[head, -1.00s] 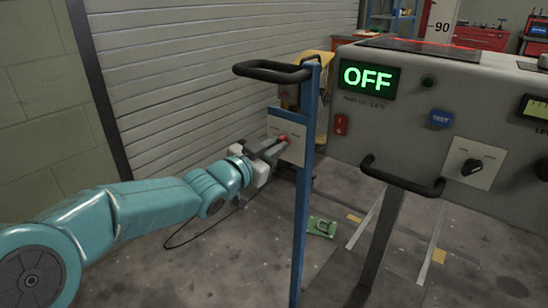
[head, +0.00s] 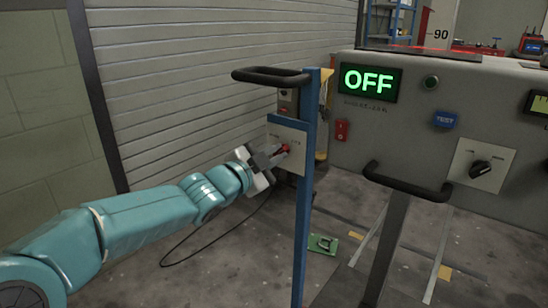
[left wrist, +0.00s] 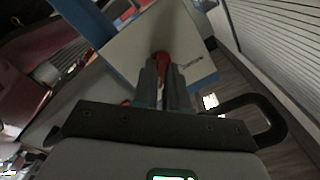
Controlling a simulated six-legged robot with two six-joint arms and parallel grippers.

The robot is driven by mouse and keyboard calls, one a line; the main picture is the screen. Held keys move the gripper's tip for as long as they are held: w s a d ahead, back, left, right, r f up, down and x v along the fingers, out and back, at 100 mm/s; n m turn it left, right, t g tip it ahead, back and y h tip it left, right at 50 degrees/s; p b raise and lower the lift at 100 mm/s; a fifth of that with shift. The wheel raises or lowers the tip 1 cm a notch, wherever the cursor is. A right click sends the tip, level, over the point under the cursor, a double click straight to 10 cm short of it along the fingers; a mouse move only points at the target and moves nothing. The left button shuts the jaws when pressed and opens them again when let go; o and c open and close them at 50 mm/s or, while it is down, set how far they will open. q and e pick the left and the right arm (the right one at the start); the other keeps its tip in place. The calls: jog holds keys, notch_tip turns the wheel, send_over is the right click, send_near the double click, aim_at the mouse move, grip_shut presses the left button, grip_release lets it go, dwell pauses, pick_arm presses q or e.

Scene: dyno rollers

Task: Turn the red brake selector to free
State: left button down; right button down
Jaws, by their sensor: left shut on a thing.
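The red brake selector (head: 285,149) sits on a pale plate (head: 274,133) fixed to the blue post (head: 303,190). My left gripper (head: 279,154) reaches it from the left and is shut on it. In the left wrist view the red selector (left wrist: 162,60) shows between the fingertips of my left gripper (left wrist: 163,68), in front of the pale plate (left wrist: 125,50). Most of the knob is hidden by the fingers. The lettering on the plate is too small to read. My right gripper is not in view.
A black handle (head: 270,76) tops the blue post. A green object (head: 323,244) lies on the floor.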

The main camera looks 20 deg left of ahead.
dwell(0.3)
pick_arm(q)
jog(key=c, duration=1.2)
grip_release()
jog(key=shift+o, duration=0.2)
jog(key=p+v, duration=0.2)
jog(key=v, duration=1.4)
jog(key=shift+s+p, duration=0.2)
jog(key=shift+p, duration=0.2)
